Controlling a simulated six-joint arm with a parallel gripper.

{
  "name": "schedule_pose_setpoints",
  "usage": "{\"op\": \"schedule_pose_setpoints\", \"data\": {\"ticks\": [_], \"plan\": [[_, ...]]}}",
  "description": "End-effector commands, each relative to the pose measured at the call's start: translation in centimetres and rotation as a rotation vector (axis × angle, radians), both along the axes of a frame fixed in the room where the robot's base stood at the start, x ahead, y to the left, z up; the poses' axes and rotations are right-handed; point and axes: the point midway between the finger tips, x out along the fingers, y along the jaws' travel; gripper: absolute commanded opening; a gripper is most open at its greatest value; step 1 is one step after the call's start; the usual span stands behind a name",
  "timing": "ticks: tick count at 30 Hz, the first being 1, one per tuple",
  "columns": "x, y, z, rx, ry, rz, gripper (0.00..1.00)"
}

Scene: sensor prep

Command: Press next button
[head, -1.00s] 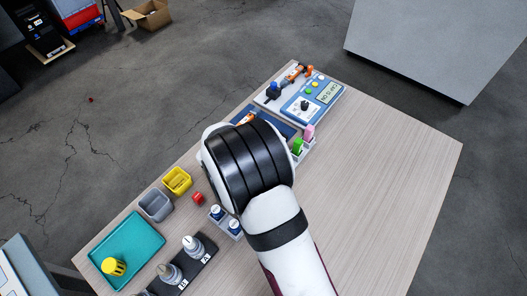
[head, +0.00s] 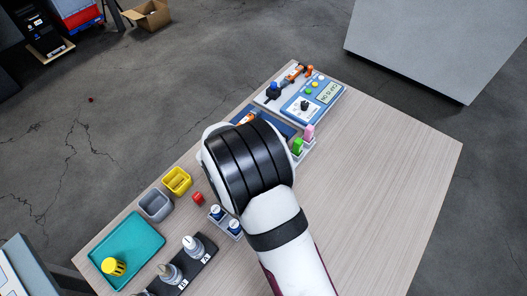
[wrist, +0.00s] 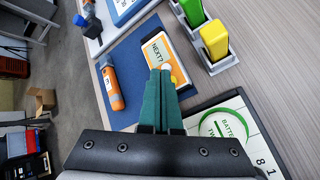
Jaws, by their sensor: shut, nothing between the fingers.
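In the wrist view, an orange device (wrist: 179,68) with a pale screen reading "NEXT?" (wrist: 157,49) lies on a dark blue mat (wrist: 130,58). A pale round button (wrist: 170,71) shows just below the screen, partly covered by my fingertips. My gripper (wrist: 160,73) has green fingers shut together with nothing between them. The fingertips overlap the device's lower part in this view; I cannot tell whether they touch it. In the head view my arm hides the gripper and most of the mat.
An orange and grey tool (wrist: 113,88) lies on the mat. Green (wrist: 192,12) and yellow (wrist: 214,40) blocks stand in a holder at the right. A blue panel with a screen (head: 312,97) stands at the back. A teal tray (head: 140,245) is at front left. The table's right side is clear.

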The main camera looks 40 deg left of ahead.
Motion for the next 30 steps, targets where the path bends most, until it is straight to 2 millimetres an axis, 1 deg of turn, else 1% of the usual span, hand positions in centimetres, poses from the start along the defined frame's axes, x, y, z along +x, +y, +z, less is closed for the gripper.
{"op": "schedule_pose_setpoints", "data": {"ticks": [11,18,30], "plan": [[0.0,-0.01,-0.05,0.0,0.0,0.0,0.0],[-0.01,-0.01,-0.81,0.0,0.001,-0.001,0.0],[0.0,0.0,-0.92,0.0,0.0,0.0,0.0]]}}
